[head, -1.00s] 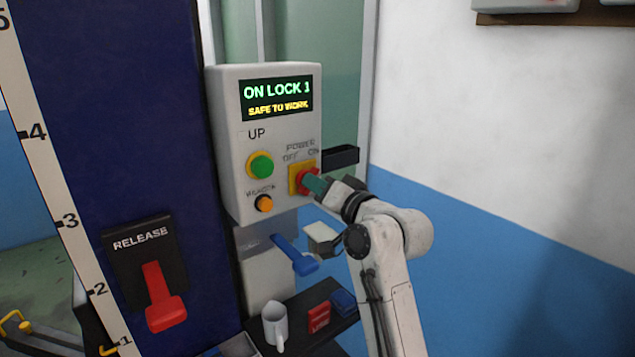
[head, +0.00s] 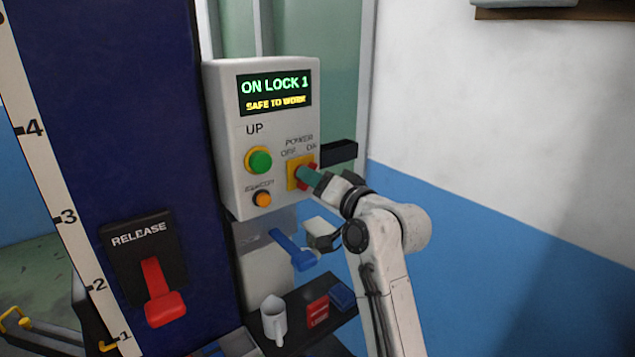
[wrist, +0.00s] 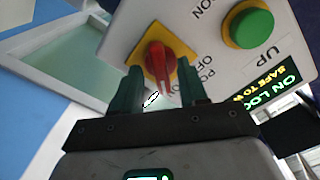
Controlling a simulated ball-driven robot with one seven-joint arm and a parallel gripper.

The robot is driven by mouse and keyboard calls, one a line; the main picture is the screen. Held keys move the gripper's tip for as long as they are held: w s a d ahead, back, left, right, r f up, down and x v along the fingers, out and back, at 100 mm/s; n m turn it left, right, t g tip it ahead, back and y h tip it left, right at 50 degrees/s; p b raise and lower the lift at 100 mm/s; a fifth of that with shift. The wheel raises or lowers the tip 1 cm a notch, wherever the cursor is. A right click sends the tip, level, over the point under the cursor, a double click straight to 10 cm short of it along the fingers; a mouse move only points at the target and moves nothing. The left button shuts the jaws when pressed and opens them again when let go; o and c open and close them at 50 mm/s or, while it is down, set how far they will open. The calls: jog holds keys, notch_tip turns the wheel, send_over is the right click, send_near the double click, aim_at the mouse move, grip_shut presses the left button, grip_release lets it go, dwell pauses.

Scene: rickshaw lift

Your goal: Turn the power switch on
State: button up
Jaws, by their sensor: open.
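The power switch is a red rotary knob on a yellow plate (head: 292,175), at the lower right of the light grey control box (head: 228,145). OFF and ON are printed above it. My gripper (head: 306,176) is at the switch and partly covers the knob in the head view. In the wrist view the red knob (wrist: 160,60) shows whole, its ridge pointing down the picture. My gripper (wrist: 160,88) is open there, with a green finger on each side of the ridge. Whether the fingers touch it I cannot tell.
A green UP button (head: 260,160) and an orange beacon button (head: 262,199) sit left of the switch. The display (head: 275,95) reads ON LOCK 1, SAFE TO WORK. A black bracket (head: 340,152) sticks out at right.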

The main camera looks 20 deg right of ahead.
jog(key=b+v, duration=0.2)
jog(key=v, duration=0.8)
jog(key=shift+s+b, duration=0.35)
jog(key=shift+s, duration=0.05)
jog(key=shift+d, duration=0.1)
